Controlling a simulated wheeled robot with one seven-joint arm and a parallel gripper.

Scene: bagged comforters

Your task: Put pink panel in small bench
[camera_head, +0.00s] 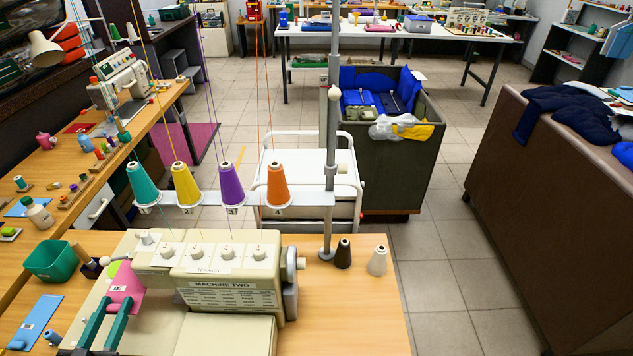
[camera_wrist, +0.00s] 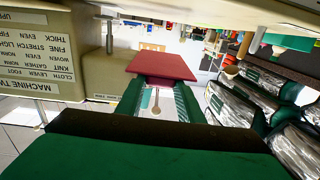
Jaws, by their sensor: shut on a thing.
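The pink panel (camera_head: 124,278) is at the left end of the cream sewing machine marked "MACHINE TWO" (camera_head: 230,288). It also shows in the wrist view (camera_wrist: 163,65), where it looks redder. My gripper (camera_head: 118,302) has teal fingers and is shut on the panel's near edge; its fingers also reach up to the panel in the wrist view (camera_wrist: 160,88). I cannot tell whether the panel touches the machine. The machine stands on a wooden worktop (camera_head: 370,310). I cannot tell which surface is the small bench.
A green bin (camera_head: 53,262) and blue card (camera_head: 37,320) lie left of the machine. Four thread cones (camera_head: 231,186) stand behind it, beside a metal pole (camera_head: 333,150). A long wooden bench (camera_head: 75,160) runs along the left.

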